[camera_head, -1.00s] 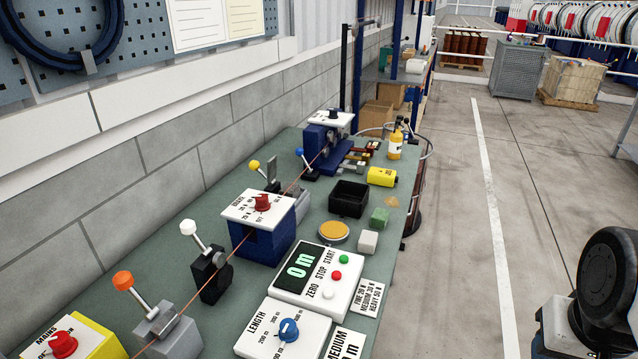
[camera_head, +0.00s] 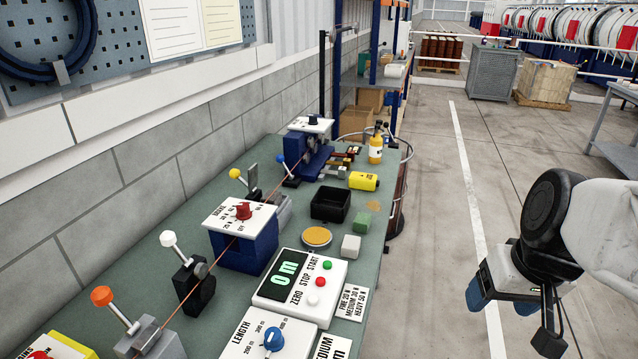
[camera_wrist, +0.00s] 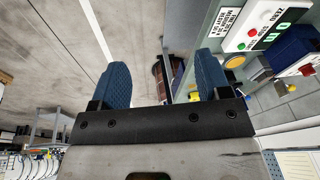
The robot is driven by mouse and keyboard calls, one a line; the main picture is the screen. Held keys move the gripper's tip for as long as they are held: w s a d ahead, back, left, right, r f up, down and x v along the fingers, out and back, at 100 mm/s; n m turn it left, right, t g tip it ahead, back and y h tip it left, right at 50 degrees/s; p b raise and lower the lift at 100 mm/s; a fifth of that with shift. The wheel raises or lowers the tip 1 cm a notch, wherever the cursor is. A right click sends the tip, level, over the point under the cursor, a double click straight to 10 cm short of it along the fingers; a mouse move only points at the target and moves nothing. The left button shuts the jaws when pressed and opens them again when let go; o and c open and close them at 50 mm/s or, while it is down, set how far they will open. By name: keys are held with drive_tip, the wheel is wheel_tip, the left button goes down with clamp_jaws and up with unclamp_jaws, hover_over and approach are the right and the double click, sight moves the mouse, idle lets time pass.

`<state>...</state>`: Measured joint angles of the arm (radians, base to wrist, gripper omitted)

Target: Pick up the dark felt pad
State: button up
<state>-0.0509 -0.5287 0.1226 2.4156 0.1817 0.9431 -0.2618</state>
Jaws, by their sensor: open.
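I cannot pick out a dark felt pad for certain in either view. Several small dark and brown pieces (camera_head: 343,157) lie by the blue clamp stand at the far end of the green bench (camera_head: 225,326), too small to tell apart. My gripper (camera_head: 520,292) is over the floor to the right of the bench, apart from everything on it. In the wrist view my gripper (camera_wrist: 162,78) shows two blue fingers spread apart with nothing held between them.
The bench carries a black open tray (camera_head: 330,205), a green block (camera_head: 362,222), a white block (camera_head: 351,246), a yellow round lid (camera_head: 317,237), a yellow cylinder (camera_head: 364,181), a yellow bottle (camera_head: 376,148) and a meter box (camera_head: 300,283). Levers line the wall side. The right aisle is clear.

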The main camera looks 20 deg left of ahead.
drive_tip(key=w+a+n+g+y, duration=0.1)
drive_tip(key=w+a+n+y, duration=0.3)
drive_tip(key=w+a, duration=0.75)
drive_tip(key=n+g+y, duration=0.1)
drive_tip(key=n+y, duration=0.6)
drive_tip(key=n, duration=0.4)
approach(273, 195)
drive_tip(key=a, duration=0.1)
drive_tip(key=shift+a+f, duration=0.45)
drive_tip(key=shift+f, duration=0.05)
drive_tip(key=shift+x, duration=1.25)
drive_tip(key=shift+a, duration=0.1)
drive_tip(key=shift+x, duration=2.5)
drive_tip(key=shift+s, duration=0.1)
